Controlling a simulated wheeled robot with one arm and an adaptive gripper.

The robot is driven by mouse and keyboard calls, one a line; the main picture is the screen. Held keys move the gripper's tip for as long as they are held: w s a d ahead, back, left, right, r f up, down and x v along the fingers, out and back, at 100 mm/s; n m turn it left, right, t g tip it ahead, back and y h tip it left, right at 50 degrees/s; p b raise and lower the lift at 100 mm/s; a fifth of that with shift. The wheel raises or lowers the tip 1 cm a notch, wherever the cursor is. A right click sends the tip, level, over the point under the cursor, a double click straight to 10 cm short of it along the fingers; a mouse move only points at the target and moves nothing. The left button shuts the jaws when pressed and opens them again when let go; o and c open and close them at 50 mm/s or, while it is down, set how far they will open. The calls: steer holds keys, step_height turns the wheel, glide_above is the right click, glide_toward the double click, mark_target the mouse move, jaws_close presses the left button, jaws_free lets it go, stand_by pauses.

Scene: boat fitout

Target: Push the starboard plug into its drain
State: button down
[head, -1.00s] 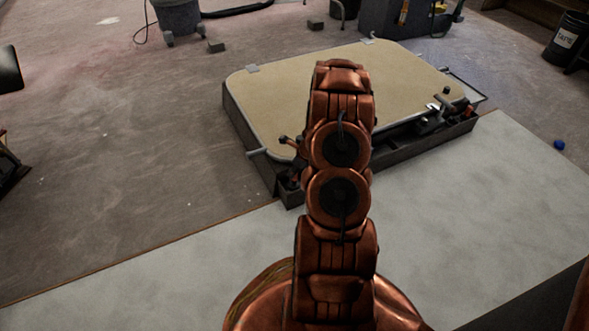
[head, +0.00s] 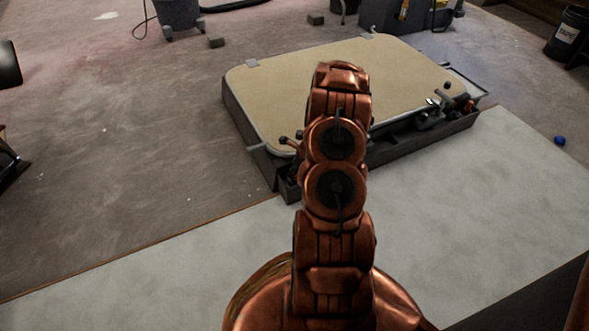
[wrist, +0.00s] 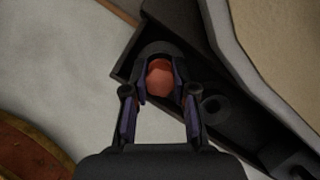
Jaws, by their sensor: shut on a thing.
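In the wrist view my gripper (wrist: 159,88) is shut on a round orange-red plug (wrist: 159,76), which sits between its fingertips. A dark curved rim (wrist: 158,47) shows just beyond the plug; I cannot tell whether it is part of the drain or how deep the plug is. A dark ring with a hole (wrist: 214,108) lies to the right of the fingers on the black trough. In the head view my arm hides the gripper and the plug.
A low dark frame (head: 243,117) with a beige panel (head: 280,85) stands on the floor. The pale floor (head: 470,220) in front is clear.

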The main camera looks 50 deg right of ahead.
steer(key=shift+f, duration=0.25)
steer(key=c, duration=0.9)
jaws_free()
steer(key=shift+o, duration=0.2)
steer(key=shift+r, duration=0.1)
steer(key=v, duration=1.1)
steer(key=shift+r, duration=0.4)
steer(key=shift+s+d, duration=0.1)
steer(key=shift+s, duration=0.05)
